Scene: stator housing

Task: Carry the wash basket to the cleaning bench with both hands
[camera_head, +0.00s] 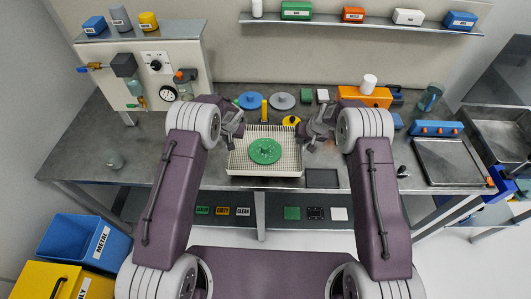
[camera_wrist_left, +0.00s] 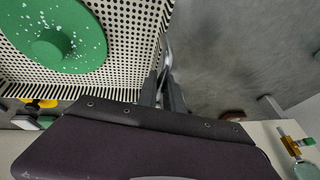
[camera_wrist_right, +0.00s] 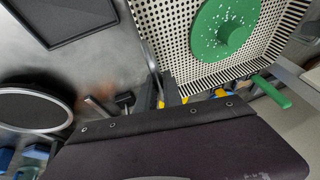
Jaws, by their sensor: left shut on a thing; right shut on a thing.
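The wash basket (camera_head: 238,167) is a cream, perforated, open tray at the middle of the workbench in the head view. A green round flanged part (camera_head: 264,151) with white specks lies inside it. My left gripper (camera_head: 232,128) is shut on the basket's left side; the left wrist view shows its fingers (camera_wrist_left: 165,90) at the basket wall (camera_wrist_left: 130,75). My right gripper (camera_head: 312,132) is shut on the right side; its fingers (camera_wrist_right: 162,88) meet the wall in the right wrist view. I cannot tell whether the basket touches the bench. Which surface is the cleaning bench is unclear.
The grey workbench (camera_head: 135,150) holds blue (camera_head: 250,100) and grey (camera_head: 283,101) discs, an orange box (camera_head: 365,97) and a dark square tray (camera_head: 322,178). Blue (camera_head: 85,240) and yellow bins (camera_head: 50,282) stand at lower left.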

